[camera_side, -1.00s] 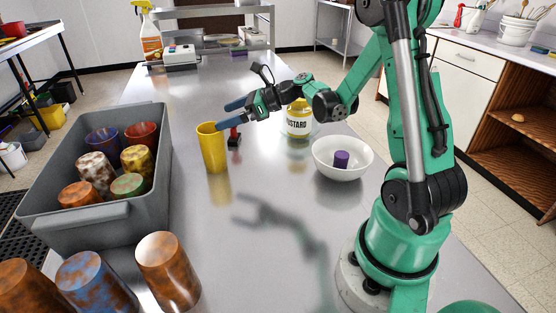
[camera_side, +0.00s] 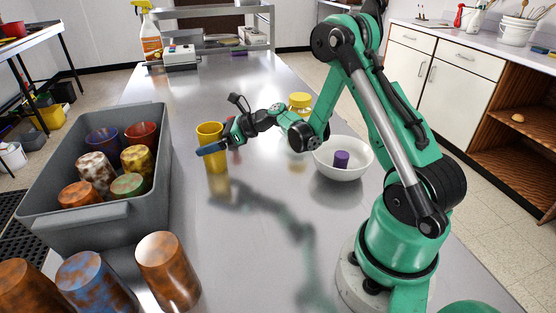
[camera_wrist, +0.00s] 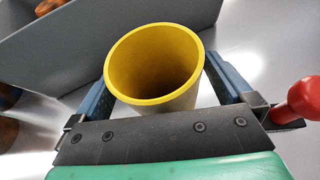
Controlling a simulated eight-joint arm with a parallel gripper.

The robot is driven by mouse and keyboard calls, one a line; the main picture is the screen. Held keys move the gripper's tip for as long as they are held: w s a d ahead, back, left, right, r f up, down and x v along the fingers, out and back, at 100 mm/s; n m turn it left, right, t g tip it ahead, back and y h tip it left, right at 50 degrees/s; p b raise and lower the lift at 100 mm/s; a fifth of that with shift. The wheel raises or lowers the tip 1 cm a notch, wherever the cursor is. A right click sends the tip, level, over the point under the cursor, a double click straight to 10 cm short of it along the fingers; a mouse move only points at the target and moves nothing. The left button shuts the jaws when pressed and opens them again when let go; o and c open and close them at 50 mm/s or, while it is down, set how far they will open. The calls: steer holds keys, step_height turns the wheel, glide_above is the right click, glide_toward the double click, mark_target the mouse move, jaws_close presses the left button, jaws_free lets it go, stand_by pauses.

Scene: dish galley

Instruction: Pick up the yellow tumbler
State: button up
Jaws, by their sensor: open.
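The yellow tumbler (camera_side: 215,163) stands upright, mouth up, on the steel counter, just right of the grey bin. In the wrist view the tumbler (camera_wrist: 157,65) looks empty and sits between the two blue fingers. My gripper (camera_side: 212,148) is open, with one finger showing across the front of the tumbler in the side view and hiding part of its wall. In the wrist view my gripper (camera_wrist: 165,90) has a finger on each side of the tumbler. I cannot tell whether either finger touches it.
A grey bin (camera_side: 160,195) with several mottled cups stands left. Several mottled cups (camera_side: 168,272) stand in front. A red-handled object (camera_wrist: 300,99) is close to the right finger. A white bowl (camera_side: 343,172) with a purple item and a yellow-lidded jar (camera_side: 300,103) are to the right.

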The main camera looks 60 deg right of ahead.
steer(key=c, duration=1.2)
